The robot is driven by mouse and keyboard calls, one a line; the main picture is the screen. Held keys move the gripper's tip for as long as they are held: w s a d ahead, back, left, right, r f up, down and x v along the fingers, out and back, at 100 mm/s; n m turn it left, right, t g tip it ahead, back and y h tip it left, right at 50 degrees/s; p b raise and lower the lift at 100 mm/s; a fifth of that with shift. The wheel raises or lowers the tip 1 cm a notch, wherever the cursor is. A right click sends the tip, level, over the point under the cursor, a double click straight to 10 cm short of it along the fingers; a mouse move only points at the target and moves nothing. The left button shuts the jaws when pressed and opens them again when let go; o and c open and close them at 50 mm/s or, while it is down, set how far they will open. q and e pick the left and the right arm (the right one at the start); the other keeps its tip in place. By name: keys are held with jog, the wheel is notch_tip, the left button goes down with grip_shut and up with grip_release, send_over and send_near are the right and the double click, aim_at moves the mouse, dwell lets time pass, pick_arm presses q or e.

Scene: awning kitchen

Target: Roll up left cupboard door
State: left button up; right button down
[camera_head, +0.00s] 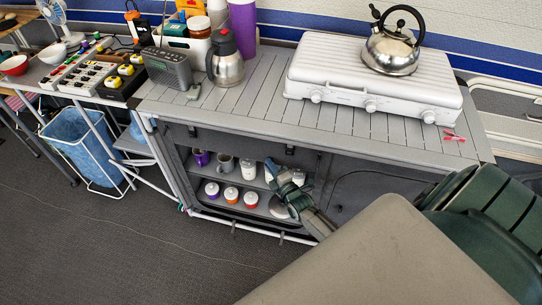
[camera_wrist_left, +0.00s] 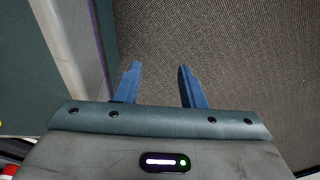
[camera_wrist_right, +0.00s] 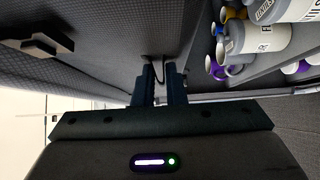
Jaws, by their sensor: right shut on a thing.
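The left cupboard (camera_head: 214,170) under the counter has an open front in the head view, with cups and jars on its shelves. I cannot clearly make out its door as a separate flap. My right gripper (camera_head: 272,168) is in front of the right part of this opening. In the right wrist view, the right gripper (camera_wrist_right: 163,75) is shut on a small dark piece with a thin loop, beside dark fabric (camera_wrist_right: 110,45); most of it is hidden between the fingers. My left gripper (camera_wrist_left: 158,85) is open and empty above the floor, outside the head view.
Jars (camera_wrist_right: 262,38) stand close to the right gripper. The right cupboard door (camera_head: 365,195) is closed. A stove (camera_head: 350,85) with a kettle (camera_head: 392,50), a flask (camera_head: 226,65) and a radio (camera_head: 168,70) stand on the counter.

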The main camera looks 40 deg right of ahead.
notch_tip(320, 180, up, 6)
jog(key=p, duration=0.5)
jog(key=shift+f, duration=0.15)
notch_tip(320, 180, up, 2)
jog(key=shift+r+p, duration=0.15)
jog(key=shift+p, duration=1.05)
jog(key=shift+r, duration=0.1)
jog(key=shift+w, duration=0.1)
jog(key=c, duration=1.9)
grip_release()
jog(key=shift+r, duration=0.1)
jog(key=o, duration=0.4)
jog(key=shift+s, duration=0.2)
